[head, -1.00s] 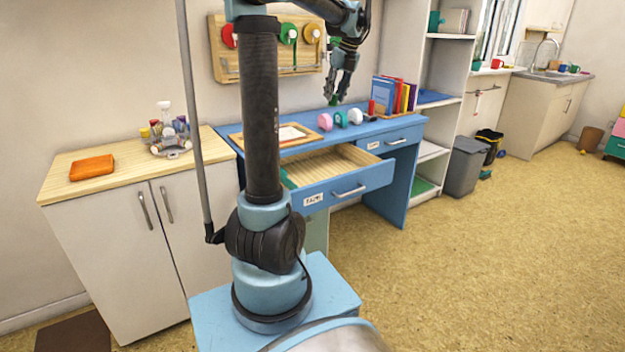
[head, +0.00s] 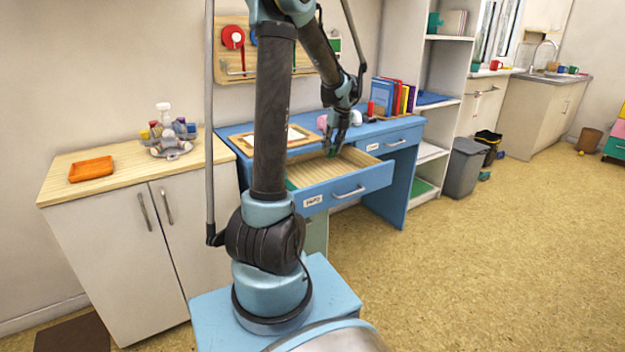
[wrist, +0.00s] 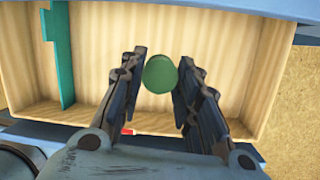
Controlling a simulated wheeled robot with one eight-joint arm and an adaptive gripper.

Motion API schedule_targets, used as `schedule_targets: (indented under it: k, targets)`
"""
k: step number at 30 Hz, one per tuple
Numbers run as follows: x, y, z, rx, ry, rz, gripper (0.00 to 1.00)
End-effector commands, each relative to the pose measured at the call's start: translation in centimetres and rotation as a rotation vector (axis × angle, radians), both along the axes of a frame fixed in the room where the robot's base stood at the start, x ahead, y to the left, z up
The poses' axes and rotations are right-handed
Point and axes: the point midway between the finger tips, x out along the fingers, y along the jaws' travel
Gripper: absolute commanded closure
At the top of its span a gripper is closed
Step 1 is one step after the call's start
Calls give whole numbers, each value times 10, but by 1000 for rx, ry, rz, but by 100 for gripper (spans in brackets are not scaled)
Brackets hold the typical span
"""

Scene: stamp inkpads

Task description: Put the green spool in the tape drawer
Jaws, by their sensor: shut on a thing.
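The green spool (wrist: 160,73) is a plain green disc between the fingers of my gripper (wrist: 163,62) in the wrist view. In the head view my gripper (head: 332,146) points down over the open desk drawer (head: 375,179), with a bit of the green spool (head: 330,154) at its tips. The drawer is pulled out, with a blue front, a bar handle, a small label too blurred to read surely and a pale wooden inside. In the wrist view the drawer floor (wrist: 225,60) lies beneath the spool. How far the spool is above the floor is hard to tell.
A teal strip (wrist: 62,50) stands at the drawer's left side. On the blue desk are a framed tray (head: 245,141), a pink spool (head: 322,121), a white thing (head: 357,117) and upright books (head: 383,97).

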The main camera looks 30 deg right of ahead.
Motion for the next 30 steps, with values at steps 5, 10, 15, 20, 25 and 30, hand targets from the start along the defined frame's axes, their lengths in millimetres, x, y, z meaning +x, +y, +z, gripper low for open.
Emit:
schedule_targets:
  k: [5,10,15,20,25,30]
  targets:
    - [0,0,-27,-1,0,0,86]
    - [0,0,-51,0,0,0,86]
    - [0,0,-62,0,0,0,86]
    - [0,-1,-83,-1,0,-1,86]
    - [-1,-1,-98,0,0,-2,86]
    - [-1,-1,-100,0,0,-2,86]
